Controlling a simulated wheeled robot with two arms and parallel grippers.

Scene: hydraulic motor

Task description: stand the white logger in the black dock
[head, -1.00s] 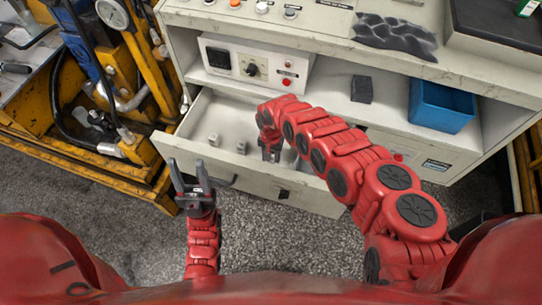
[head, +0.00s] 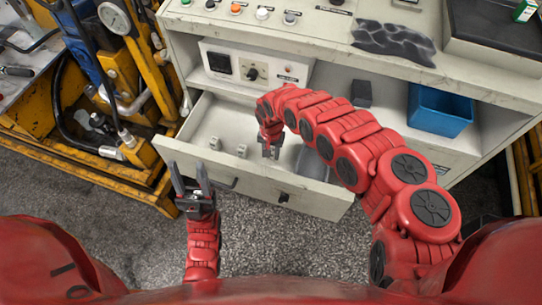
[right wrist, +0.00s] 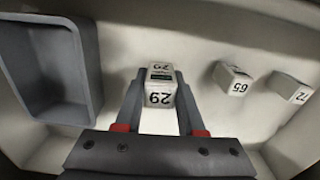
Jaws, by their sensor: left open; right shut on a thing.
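In the head view I cannot make out the held logger. A small black block (head: 361,93), which looks like the dock, sits on the shelf to the right of the control box. My left gripper (head: 188,178) is open and empty, in front of the drawer's left part.
Two other white blocks, marked 65 (right wrist: 232,78) and 72 (right wrist: 291,88), lie in the drawer (head: 318,205). A grey tray (right wrist: 45,70) is also in it. A blue bin (head: 440,108) stands right of the black block. The control box (head: 255,65) is at left.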

